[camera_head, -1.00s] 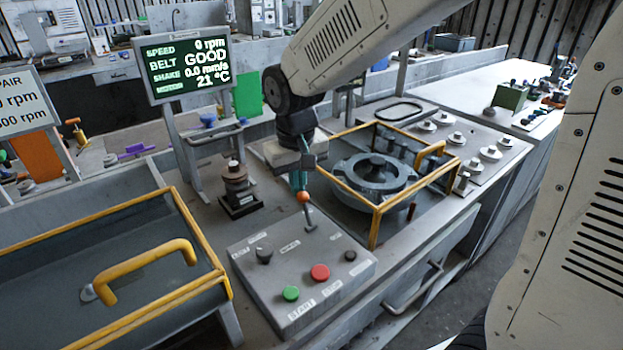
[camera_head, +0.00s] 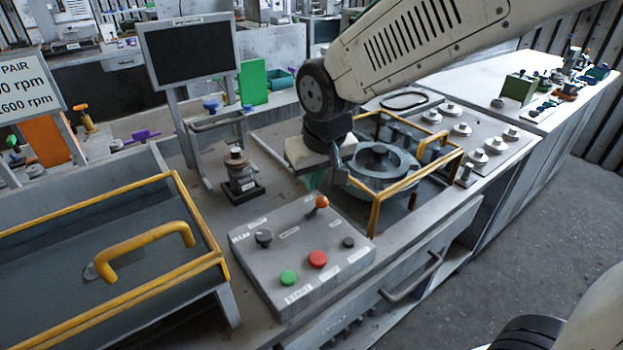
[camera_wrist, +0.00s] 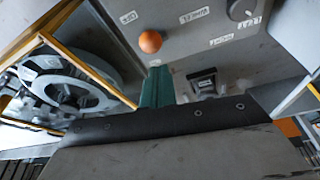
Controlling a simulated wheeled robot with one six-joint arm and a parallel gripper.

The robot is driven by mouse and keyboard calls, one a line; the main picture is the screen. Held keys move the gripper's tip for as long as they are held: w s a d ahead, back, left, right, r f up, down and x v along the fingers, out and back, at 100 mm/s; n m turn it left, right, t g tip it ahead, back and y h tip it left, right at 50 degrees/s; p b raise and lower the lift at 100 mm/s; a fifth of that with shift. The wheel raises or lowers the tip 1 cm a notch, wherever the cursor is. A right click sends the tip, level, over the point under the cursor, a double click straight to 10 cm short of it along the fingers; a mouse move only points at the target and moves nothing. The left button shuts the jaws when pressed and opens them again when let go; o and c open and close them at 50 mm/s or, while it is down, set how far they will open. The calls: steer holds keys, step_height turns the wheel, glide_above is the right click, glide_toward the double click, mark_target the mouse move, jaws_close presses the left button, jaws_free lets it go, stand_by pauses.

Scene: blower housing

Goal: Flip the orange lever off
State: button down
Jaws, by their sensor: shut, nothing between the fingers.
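The orange lever (camera_head: 321,201) stands on the grey control box at its far edge, its ball tilted toward the back right in the head view. In the wrist view the orange ball (camera_wrist: 150,41) sits near a label that seems to read OFF; its stem is hidden there. My gripper (camera_head: 314,182) is shut and empty, just behind the ball in the head view. In the wrist view the teal fingers (camera_wrist: 157,85) are together, below the ball with a small visible gap. The monitor (camera_head: 188,52) is dark.
The control box (camera_head: 262,268) also bears a green button (camera_head: 288,278), a red button (camera_head: 317,259) and dark knobs. A yellow-framed guard (camera_head: 375,215) around the blower housing (camera_head: 380,170) is close to my gripper. A yellow-handled cover (camera_head: 140,248) lies left.

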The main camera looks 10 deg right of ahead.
steer(key=shift+r, duration=0.75)
steer(key=w+r, duration=0.3)
steer(key=w, duration=0.1)
steer(key=s+d+r, duration=0.2)
steer(key=s+r, duration=0.3)
steer(key=s, duration=0.3)
steer(key=shift+s+r, duration=0.1)
steer(key=s+d+f+m+g, duration=0.2)
steer(key=s+d+f+m, duration=0.1)
steer(key=s+d, duration=1.1)
steer(key=shift+s+f+h, duration=0.25)
steer(key=shift+s+h, duration=0.15)
steer(key=shift+s, duration=0.5)
